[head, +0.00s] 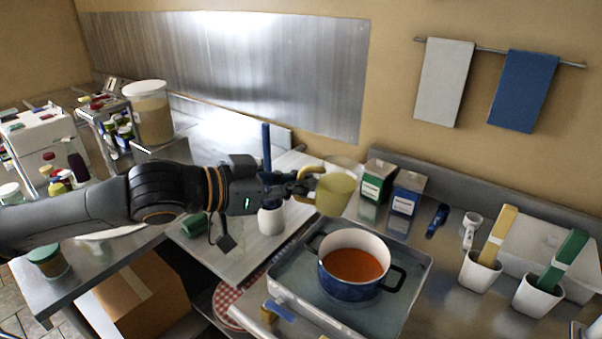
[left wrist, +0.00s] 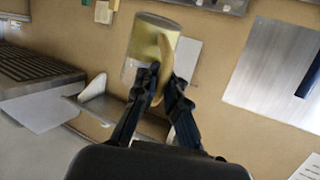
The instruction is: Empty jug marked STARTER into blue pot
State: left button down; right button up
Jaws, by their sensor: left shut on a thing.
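My left gripper (head: 305,185) is shut on the handle of a clear jug with yellowish contents (head: 336,196), held in the air. In the left wrist view the gripper (left wrist: 160,85) pinches the jug's yellow handle (left wrist: 165,62), and the jug's body (left wrist: 142,42) is beyond the fingers. No STARTER marking can be read. The blue pot (head: 350,288) stands below and slightly right of the jug in the head view, with orange-red contents inside. The jug and pot are apart. My right gripper is not in view.
The pot stands on a grey tray-like surface (head: 405,322). A green box (head: 377,180) and a blue box (head: 405,192) stand behind. White holders (head: 480,272) with a yellow and a green tool are at right. A large tub (head: 150,115) stands at back left.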

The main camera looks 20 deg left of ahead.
pick_arm(q)
notch_tip(320, 180, down, 3)
jog(key=shift+r+b, duration=0.1)
jog(key=shift+b, duration=0.3)
notch_tip(320, 180, down, 8)
jog(key=g+y+p, duration=0.2)
jog(key=g, duration=0.1)
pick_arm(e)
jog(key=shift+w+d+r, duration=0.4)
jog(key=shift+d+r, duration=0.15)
pick_arm(q)
jog(key=shift+d, duration=0.1)
jog(key=shift+w+d+f+m+g+y+p, duration=0.15)
jog(key=shift+f+g+y+p, duration=0.25)
jog(key=shift+p, duration=1)
jog(key=shift+w+f+m+g+y+p, duration=0.15)
jog(key=shift+y+p, duration=0.45)
jog(key=shift+p, duration=0.8)
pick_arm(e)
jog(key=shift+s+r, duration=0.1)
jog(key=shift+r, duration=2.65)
